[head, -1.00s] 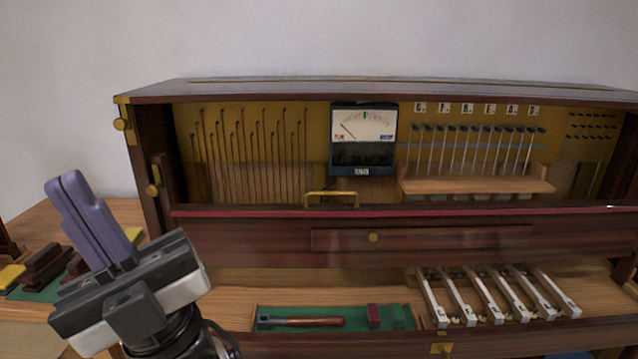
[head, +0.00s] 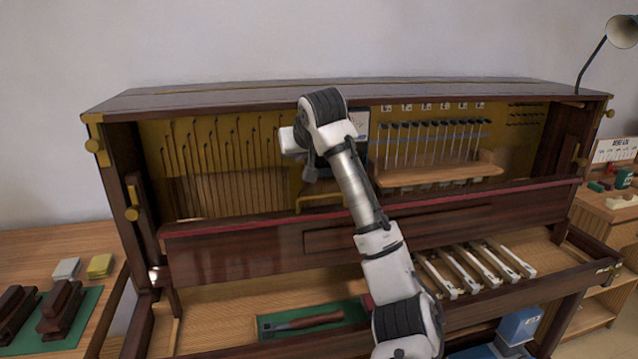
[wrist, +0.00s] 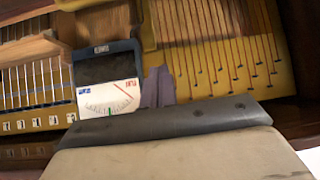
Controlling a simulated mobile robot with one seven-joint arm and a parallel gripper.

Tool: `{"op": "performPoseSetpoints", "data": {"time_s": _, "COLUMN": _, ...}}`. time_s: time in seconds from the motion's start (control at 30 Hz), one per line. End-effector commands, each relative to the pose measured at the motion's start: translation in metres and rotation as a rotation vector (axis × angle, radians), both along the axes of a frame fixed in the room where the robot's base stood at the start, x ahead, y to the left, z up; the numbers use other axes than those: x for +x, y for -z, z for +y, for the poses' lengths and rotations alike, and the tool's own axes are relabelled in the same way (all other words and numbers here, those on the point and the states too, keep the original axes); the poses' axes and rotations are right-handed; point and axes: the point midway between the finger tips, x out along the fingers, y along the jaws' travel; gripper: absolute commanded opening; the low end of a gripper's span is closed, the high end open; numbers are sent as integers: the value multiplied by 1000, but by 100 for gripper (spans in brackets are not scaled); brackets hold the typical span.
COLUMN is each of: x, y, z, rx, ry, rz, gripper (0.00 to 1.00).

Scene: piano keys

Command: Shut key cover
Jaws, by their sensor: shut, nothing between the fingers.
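The key cover (head: 235,248) is a long dark red-brown panel with a red strip along its top edge. It stands raised, with the key bed (head: 215,300) open below it. A brass handle (head: 322,200) sits at its upper middle, partly behind my arm. My gripper's purple fingers (wrist: 158,86) are shut and empty in the wrist view, beside the meter.
Several white keys (head: 475,268) lie on the right of the key bed. A green tray (head: 282,332) there holds a wooden-handled tool. The dial meter (wrist: 108,98) is close to my fingers. Rows of tuning pins (head: 205,160) fill the back. A side table (head: 75,240) stands left.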

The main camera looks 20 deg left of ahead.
Motion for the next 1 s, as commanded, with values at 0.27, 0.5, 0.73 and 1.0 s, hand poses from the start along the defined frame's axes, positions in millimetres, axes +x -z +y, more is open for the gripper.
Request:
{"op": "performPoseSetpoints", "data": {"time_s": 0.27, "x": 11, "y": 4, "z": -49, "rx": -87, "ry": 84, "rz": 155, "gripper": 0}}
{"op": "performPoseSetpoints", "data": {"time_s": 0.5, "x": 33, "y": 35, "z": -34, "rx": -89, "ry": 84, "rz": 155, "gripper": 0}}
{"op": "performPoseSetpoints", "data": {"time_s": 0.73, "x": 58, "y": 70, "z": -17, "rx": -87, "ry": 84, "rz": 155, "gripper": 0}}
{"op": "performPoseSetpoints", "data": {"time_s": 1.0, "x": 43, "y": 85, "z": -27, "rx": -86, "ry": 82, "rz": 149, "gripper": 0}}
